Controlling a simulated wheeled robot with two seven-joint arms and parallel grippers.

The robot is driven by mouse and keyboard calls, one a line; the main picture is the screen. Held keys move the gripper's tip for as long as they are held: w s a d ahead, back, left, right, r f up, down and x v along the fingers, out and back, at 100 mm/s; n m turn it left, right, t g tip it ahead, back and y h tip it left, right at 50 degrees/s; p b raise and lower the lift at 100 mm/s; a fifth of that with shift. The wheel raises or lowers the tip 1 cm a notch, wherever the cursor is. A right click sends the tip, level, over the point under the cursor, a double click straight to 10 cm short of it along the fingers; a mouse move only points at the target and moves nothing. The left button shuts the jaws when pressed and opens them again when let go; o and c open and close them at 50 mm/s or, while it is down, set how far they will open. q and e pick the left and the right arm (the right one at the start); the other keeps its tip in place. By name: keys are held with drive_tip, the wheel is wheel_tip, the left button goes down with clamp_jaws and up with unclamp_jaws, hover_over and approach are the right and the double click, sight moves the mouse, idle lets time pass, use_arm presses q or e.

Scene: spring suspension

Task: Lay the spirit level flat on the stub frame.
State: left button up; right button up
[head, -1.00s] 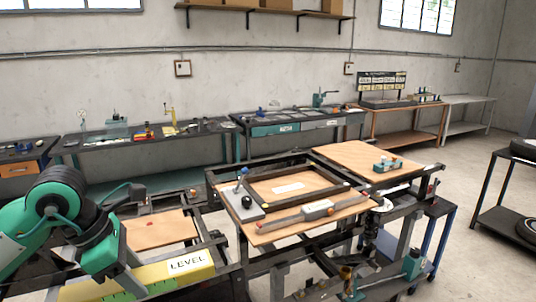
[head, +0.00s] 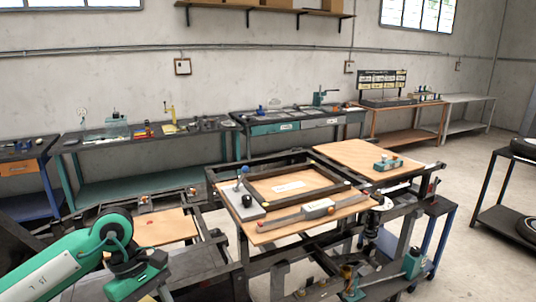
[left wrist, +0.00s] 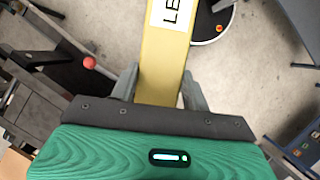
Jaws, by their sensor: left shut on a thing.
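The spirit level is a long yellow bar with a white label, and it shows in the left wrist view (left wrist: 163,60). My left gripper (left wrist: 160,85) is shut on it, with one finger on each side. The bar runs up out of that picture, so its far end is hidden. In the head view the level is almost wholly below the picture edge. A dark metal frame (head: 222,252), which looks like the stub frame, stands in front of me with wooden boards on it. No level lies on it. My right gripper is not in view.
A teal tool (head: 388,164) lies on the right board. The left board (head: 165,227) looks mostly clear. Workbenches line the back wall.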

use_arm(q)
wheel_tip(320, 180, down, 10)
drive_tip(key=s+d+m+g+y, duration=0.1)
drive_tip(key=m+y, duration=0.3)
drive_tip(key=m, duration=0.7)
drive_tip(key=shift+s+f+m+g, duration=0.3)
drive_tip(key=shift+s+g, duration=0.2)
drive_tip(key=shift+s, duration=0.4)
